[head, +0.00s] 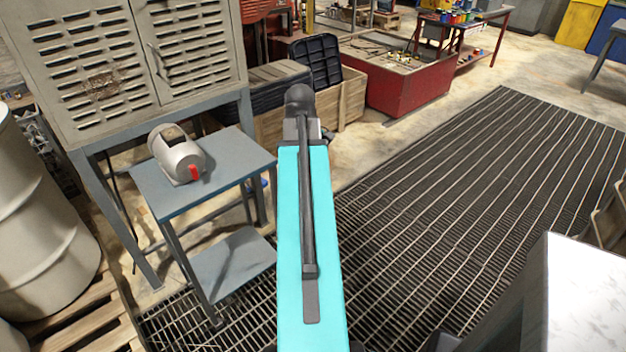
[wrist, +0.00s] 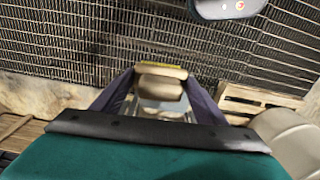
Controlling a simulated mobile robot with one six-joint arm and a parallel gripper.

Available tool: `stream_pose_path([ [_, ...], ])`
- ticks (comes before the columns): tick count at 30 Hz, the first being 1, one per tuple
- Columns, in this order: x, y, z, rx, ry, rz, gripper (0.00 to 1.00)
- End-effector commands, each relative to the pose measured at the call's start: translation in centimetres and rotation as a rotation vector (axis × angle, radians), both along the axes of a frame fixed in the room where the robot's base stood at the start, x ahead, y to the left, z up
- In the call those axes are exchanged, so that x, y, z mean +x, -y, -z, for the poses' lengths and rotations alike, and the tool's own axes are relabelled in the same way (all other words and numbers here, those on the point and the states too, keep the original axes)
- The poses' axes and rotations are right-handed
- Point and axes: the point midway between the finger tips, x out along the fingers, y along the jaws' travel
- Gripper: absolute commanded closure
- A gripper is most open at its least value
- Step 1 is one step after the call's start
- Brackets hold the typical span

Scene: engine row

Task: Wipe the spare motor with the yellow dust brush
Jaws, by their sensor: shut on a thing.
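The spare motor (head: 181,160), a light grey cylinder with a red patch on its near end, lies on a small blue-grey stand (head: 236,152) in the head view. My gripper (wrist: 160,74) shows in the wrist view with its two dark fingers slanting inward. Between the fingertips is a thing with a yellow strip, apparently the yellow dust brush (wrist: 160,67); its bristles cannot be made out clearly. In the head view my teal arm reaches forward to the right of the stand and hides the gripper and brush. No contact between brush and motor shows.
A louvred grey cabinet (head: 96,65) stands behind the stand. A pale drum (head: 38,215) on a wooden pallet (head: 85,308) is at left. A wooden crate (head: 352,98) and a red bin (head: 405,85) are behind the arm. The floor grating (head: 480,170) at right is largely clear.

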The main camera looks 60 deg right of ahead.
Motion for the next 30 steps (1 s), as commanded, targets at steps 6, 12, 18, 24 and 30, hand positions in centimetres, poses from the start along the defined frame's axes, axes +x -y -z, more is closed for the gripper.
stream_pose_path([
  [6,3.3,-2.1,0.1,0.002,-0.001,-0.069,0.52],
  [12,7.4,-5.2,0.2,0.003,-0.003,-0.159,0.52],
  [18,11.5,-8.9,0.3,0.005,-0.004,-0.254,0.52],
  [24,15.2,-12.9,0.4,0.006,-0.006,-0.346,0.52],
  [30,18.7,-17.3,0.6,0.007,-0.008,-0.437,0.52],
])
